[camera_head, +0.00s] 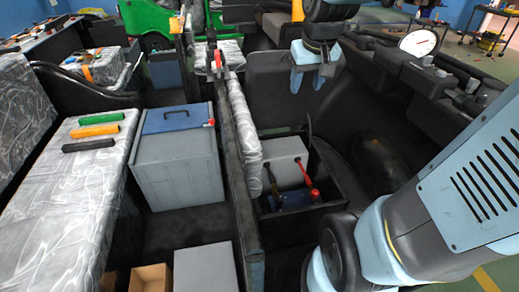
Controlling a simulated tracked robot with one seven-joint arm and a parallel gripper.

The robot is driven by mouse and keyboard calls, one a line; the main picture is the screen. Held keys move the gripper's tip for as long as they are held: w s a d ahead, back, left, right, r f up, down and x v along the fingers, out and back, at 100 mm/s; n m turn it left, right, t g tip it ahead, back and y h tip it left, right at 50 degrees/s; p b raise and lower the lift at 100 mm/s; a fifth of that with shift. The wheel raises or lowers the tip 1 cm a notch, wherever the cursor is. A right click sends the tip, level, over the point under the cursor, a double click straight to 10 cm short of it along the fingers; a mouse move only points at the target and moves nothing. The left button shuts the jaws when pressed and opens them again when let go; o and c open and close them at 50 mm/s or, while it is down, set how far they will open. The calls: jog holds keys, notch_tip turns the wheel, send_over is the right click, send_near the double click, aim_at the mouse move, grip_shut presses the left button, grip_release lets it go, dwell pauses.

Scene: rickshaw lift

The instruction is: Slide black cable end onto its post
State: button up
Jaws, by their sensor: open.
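A light grey battery box (286,158) sits in a dark open tray (338,188) low in the vehicle, near the middle of the view. A red-handled cable end (311,184) lies at its front right. A dark strip (270,180) at its front left may be the black cable end; it is too small to tell. A thin dark cable (309,127) rises behind the box's right side. The posts cannot be made out. My gripper (308,82) hangs above and behind the box, fingers pointing down, open and empty, well apart from it.
A dark upright panel with a wrapped silver roll (243,125) stands left of the tray. A grey cabinet (178,155) is farther left. A silver-covered bench (75,190) holds green, orange and black bars. A dark moulded interior with a dial (418,43) lies right.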

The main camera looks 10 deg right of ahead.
jog(key=w+f+g, duration=0.1)
jog(key=w+f, duration=0.7)
jog(key=w, duration=0.1)
jog(key=g+y, duration=0.3)
send_over(272, 178)
jog(key=d, duration=0.3)
jog(key=d+f+x, duration=0.1)
jog(key=d+x, duration=0.3)
jog(key=x, duration=1.2)
jog(key=d+f+x, duration=0.1)
jog(key=d+x, duration=0.2)
jog(key=x, duration=2.3)
jog(key=d+x, duration=0.1)
jog(key=x, duration=0.3)
jog(key=shift+a+f, duration=0.15)
jog(key=shift+f, duration=0.25)
grip_shut()
